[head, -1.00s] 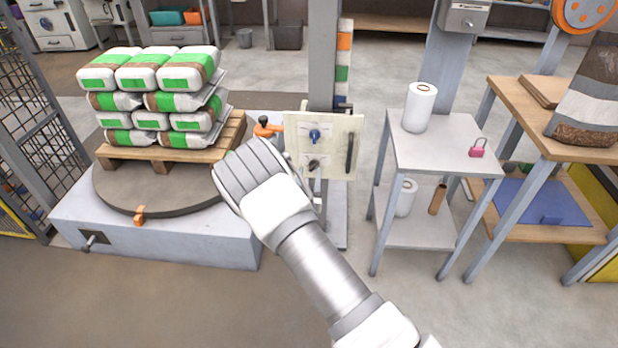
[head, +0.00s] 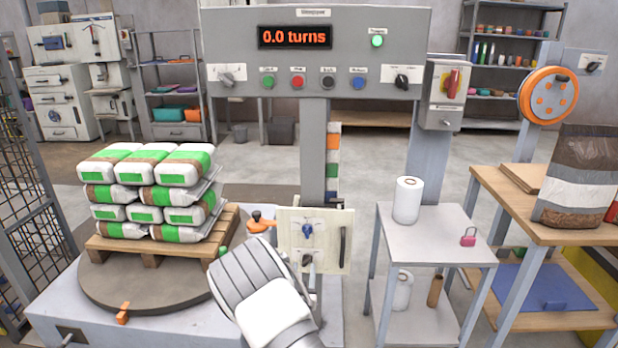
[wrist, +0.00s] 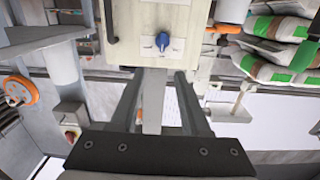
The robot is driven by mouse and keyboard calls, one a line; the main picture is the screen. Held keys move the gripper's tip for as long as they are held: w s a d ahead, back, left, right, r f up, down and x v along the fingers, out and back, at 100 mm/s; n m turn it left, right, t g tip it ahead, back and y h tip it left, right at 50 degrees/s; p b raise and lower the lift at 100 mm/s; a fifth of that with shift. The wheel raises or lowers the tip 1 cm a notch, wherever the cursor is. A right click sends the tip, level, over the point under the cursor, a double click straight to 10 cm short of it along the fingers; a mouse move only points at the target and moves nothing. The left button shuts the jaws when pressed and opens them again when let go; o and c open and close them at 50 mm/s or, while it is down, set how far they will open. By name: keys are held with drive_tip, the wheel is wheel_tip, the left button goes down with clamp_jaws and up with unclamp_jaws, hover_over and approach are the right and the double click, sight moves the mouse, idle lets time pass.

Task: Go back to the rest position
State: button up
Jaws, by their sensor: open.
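My gripper (wrist: 159,76) shows in the wrist view with its two dark fingers apart. I see nothing held between them; a grey post shows behind the gap. The fingers point toward a pale panel (wrist: 128,18) with a blue knob (wrist: 163,42), and I cannot tell how far apart they are from it. In the head view my arm's end covers the fingers. It is in front of and below the pale panel (head: 327,228) with its blue knob (head: 307,230).
A turntable (head: 110,290) with a pallet (head: 150,252) of stacked bags stands at left. A control box (head: 345,45) reads "0.0 turns", with a green lamp lit. At right are a small grey table (head: 440,225) with a wrap roll (head: 407,200) and pink padlock (head: 468,237), and a wooden bench (head: 500,195).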

drive_tip(key=s+d+r+m+g+y, duration=0.1)
drive_tip(key=s+d+r+g, duration=0.15)
drive_tip(key=r, duration=0.45)
drive_tip(key=s+d+r+g+y, duration=0.1)
drive_tip(key=s+d+r+g, duration=0.15)
drive_tip(key=r, duration=0.45)
drive_tip(key=s+d+r+m+g, duration=0.1)
drive_tip(key=s+d+r+g, duration=0.1)
drive_tip(key=s+d+r, duration=0.3)
drive_tip(key=s+d+r+n+g, duration=0.1)
drive_tip(key=s+d+r+g, duration=0.15)
drive_tip(key=s, duration=0.75)
drive_tip(key=s+d+r+n+g, duration=0.1)
drive_tip(key=s+r, duration=0.2)
drive_tip(key=s, duration=0.6)
drive_tip(key=s+d+r+n+g, duration=0.1)
drive_tip(key=s+d+r, duration=0.1)
drive_tip(key=s, duration=0.8)
wheel_tip(320, 180, up, 28)
drive_tip(key=p, duration=2.8)
drive_tip(key=shift+s+d+r+h, duration=0.25)
drive_tip(key=shift+s+d+h, duration=0.05)
drive_tip(key=shift+s+h, duration=0.1)
drive_tip(key=shift+g, duration=0.25)
